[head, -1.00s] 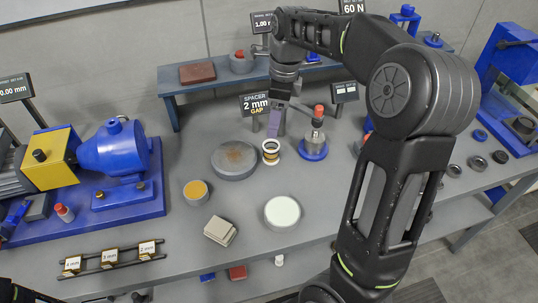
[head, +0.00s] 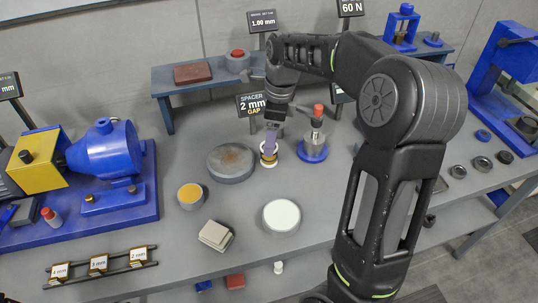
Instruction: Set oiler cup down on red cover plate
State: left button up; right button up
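The oiler cup appears to be the small cup with brass-coloured rings and a pale foot (head: 268,163), standing on the grey bench right of a round grey disc. My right gripper (head: 269,147) reaches down over it from above, and a purple-grey finger covers much of its upper part. I cannot tell whether the fingers are closed on the cup or only beside it. The red cover plate (head: 195,73), a flat brownish-red slab, lies on the raised blue-grey shelf at the back left, with nothing on it. My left gripper is not in view.
A red-topped metal device on a blue base (head: 313,150) stands just right of the cup. The grey disc (head: 231,163) is close on its left. A 2 mm spacer sign (head: 251,104) stands behind. A red-capped grey part (head: 237,61) sits right of the plate on the shelf.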

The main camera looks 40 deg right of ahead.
jog(key=shift+w+a+f+p, duration=0.1)
jog(key=shift+w+f+p, duration=0.1)
jog(key=shift+f, duration=1.1)
jog(key=shift+w+a+f+p, duration=0.1)
jog(key=shift+f+p, duration=0.1)
jog(key=shift+f, duration=1.1)
grip_shut()
